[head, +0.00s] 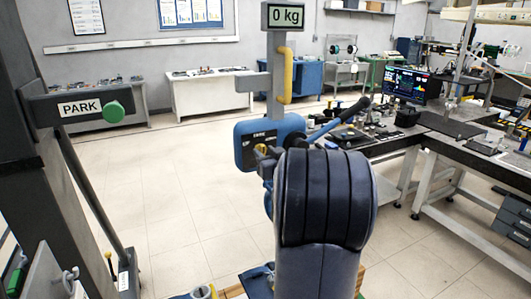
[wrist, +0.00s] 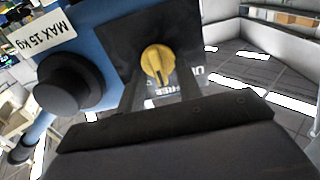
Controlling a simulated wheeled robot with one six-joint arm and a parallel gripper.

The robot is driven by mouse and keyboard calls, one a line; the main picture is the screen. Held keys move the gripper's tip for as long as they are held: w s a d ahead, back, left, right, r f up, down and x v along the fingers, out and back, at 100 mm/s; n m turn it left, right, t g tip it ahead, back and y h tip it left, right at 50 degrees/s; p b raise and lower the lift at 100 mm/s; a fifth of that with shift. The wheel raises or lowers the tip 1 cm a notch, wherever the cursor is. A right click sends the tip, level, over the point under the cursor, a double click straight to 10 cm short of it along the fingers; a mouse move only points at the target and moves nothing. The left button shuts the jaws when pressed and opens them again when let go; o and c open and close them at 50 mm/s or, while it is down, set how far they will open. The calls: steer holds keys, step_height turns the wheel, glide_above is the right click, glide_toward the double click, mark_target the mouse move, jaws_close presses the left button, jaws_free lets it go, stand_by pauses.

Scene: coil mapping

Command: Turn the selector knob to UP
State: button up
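The yellow selector knob (wrist: 157,61) sits on a dark plate on the blue box in the wrist view. Its raised grip runs roughly up and down in the picture. A white label below and right of it shows parts of "UP" and "FREE", turned over and partly covered. My gripper (wrist: 160,78) is close to the knob, its two dark fingers apart on either side of it; I cannot tell whether they touch it. In the head view the blue box (head: 243,141) hangs under a "0 kg" display, and my arm hides much of its right side; the knob (head: 262,149) shows only as a small yellow patch.
A black round knob (wrist: 70,84) stands out beside the "MAX 15 kg" label. A yellow handle (head: 285,76) rises above the box. A post with a "PARK" sign (head: 80,108) stands at left. Workbenches with a monitor (head: 405,87) are at right. Open floor lies left of the box.

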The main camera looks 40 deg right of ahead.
steer(key=shift+s, duration=0.15)
steer(key=shift+c, duration=0.2)
jaws_close()
steer(key=shift+n, duration=0.3)
steer(key=n+b, duration=0.2)
steer(key=n, duration=0.1)
steer(key=shift+a+f, duration=0.1)
steer(key=shift+f, duration=0.05)
steer(key=shift+a+n+b, duration=0.1)
steer(key=shift+n+b, duration=1.2)
steer(key=shift+n, duration=0.9)
steer(key=shift+o, duration=0.2)
jaws_free()
